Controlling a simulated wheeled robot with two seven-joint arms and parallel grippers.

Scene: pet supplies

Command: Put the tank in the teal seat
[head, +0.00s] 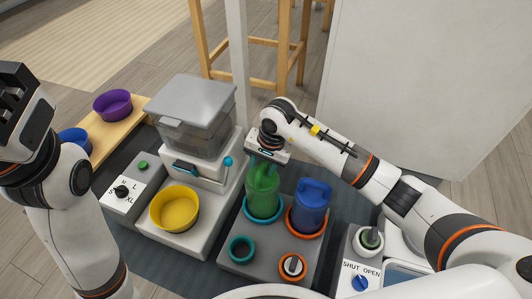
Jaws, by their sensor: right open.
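A translucent green tank (263,192) stands upright in the larger teal ring seat (250,217) on a grey block. A translucent blue tank (313,205) stands beside it in an orange ring seat (304,234). My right gripper (266,163) points down at the top of the green tank with its jaws open; its fingertips are partly hidden, and I cannot tell whether they touch the tank. My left gripper (18,112) is up at the left edge, away from the tanks; its jaw opening is unclear.
A small empty teal ring (241,249) and an orange ring (292,267) holding a cap are at the block's front. Left are a feeder (192,112) and yellow bowl (174,208). A SHUT/OPEN dial (360,283) is right. Purple (113,104) and blue (74,140) bowls sit further left.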

